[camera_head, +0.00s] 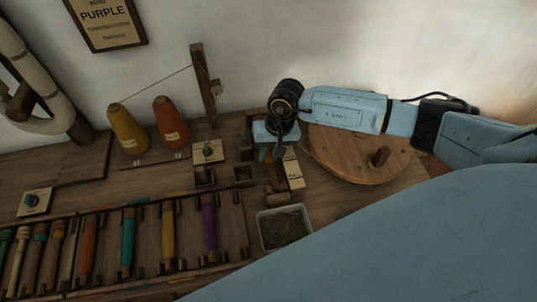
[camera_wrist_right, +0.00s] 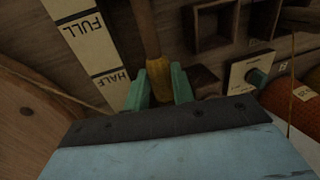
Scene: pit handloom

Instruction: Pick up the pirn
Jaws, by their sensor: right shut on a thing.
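My right gripper (camera_head: 276,151) is low over the bench, beside the round wooden wheel. In the right wrist view, its green fingers (camera_wrist_right: 160,88) are shut on the pirn, a slim wooden stick (camera_wrist_right: 145,30) with a yellow part (camera_wrist_right: 160,78) between the fingers. In the head view the gripper and wrist mostly hide this pirn. I cannot tell whether its far end touches the wooden holder below it. My left gripper is not in view.
A FULL/HALF gauge (camera_head: 294,169) stands close beside the gripper. The wooden wheel (camera_head: 350,163) is to its right, and a grey-filled tray (camera_head: 304,210) in front. Yellow (camera_head: 128,130) and orange (camera_head: 171,124) thread cones stand left. A rack (camera_head: 232,225) holds several coloured pirns.

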